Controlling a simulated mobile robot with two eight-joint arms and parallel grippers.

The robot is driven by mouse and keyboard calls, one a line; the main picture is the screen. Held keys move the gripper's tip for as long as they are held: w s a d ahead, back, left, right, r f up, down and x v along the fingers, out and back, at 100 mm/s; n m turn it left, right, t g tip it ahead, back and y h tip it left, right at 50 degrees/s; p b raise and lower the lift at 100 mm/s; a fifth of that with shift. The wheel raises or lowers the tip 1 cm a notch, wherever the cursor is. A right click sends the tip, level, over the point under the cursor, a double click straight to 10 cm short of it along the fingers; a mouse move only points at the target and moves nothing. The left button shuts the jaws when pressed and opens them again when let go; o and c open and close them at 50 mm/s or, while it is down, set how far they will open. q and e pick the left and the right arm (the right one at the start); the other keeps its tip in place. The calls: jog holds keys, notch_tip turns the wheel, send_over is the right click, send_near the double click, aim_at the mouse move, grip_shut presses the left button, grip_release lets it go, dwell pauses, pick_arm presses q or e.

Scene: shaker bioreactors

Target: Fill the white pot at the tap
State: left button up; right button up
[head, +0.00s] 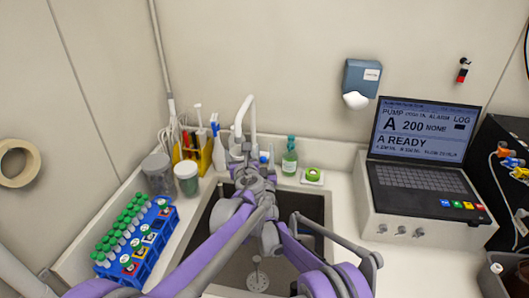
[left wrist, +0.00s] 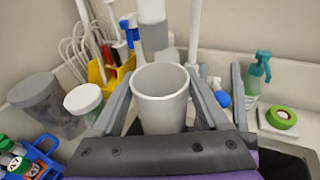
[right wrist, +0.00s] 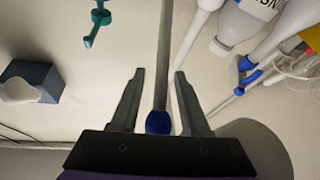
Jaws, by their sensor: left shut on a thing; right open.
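The white pot (left wrist: 160,85) is upright between the fingers of my left gripper (left wrist: 160,78), which is shut on it. Its mouth shows in the left wrist view; no water can be made out in it. The white tap (head: 250,108) rises behind the sink (head: 318,213) in the head view, with my two arms crossing in front of its lower part. My right gripper (right wrist: 159,72) is open. A grey rod with a blue end (right wrist: 158,122) runs between its fingers; I cannot tell whether they touch. The pot is not clear in the head view.
A green spray bottle (head: 289,158) and a green tape roll (head: 312,175) stand right of the tap. Lidded jars (head: 187,180), a yellow holder (head: 190,160) and a blue tube rack (head: 137,245) stand left. A laptop (head: 425,160) sits on the right.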

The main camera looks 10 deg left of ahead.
grip_shut()
dwell(1.5)
